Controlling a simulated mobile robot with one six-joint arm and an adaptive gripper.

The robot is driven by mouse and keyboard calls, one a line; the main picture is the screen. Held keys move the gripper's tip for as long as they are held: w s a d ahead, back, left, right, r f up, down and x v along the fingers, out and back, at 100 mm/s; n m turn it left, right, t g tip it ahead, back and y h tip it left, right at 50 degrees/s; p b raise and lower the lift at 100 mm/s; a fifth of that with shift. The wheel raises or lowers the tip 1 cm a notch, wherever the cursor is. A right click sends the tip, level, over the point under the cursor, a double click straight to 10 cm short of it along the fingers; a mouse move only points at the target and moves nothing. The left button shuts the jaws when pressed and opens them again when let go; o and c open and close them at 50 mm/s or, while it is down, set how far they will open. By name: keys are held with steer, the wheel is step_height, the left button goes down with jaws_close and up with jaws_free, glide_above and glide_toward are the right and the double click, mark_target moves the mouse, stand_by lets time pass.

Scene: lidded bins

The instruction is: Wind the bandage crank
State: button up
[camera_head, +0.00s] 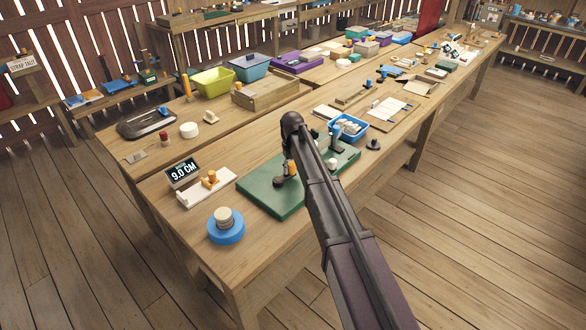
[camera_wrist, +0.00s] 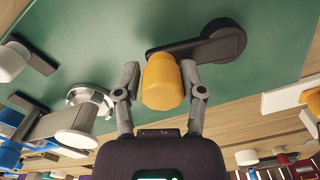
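The bandage crank is a black arm with an orange knob, mounted on a green board (camera_head: 262,194). In the wrist view the black crank arm (camera_wrist: 205,46) runs to a round hub at the upper right, and the orange knob (camera_wrist: 162,82) stands up toward me. My gripper (camera_wrist: 160,72) has one finger on each side of the knob. A narrow gap shows at the left finger; the right finger is very close to the knob or touching it. In the head view my arm hides much of the board and gripper, with the knob (camera_head: 291,167) partly showing.
A white roll with a metal disc (camera_wrist: 78,122) stands left of my gripper in the wrist view. Floor right of the table is clear.

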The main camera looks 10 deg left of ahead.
steer(key=shift+o, duration=1.1)
steer(key=shift+a, duration=0.1)
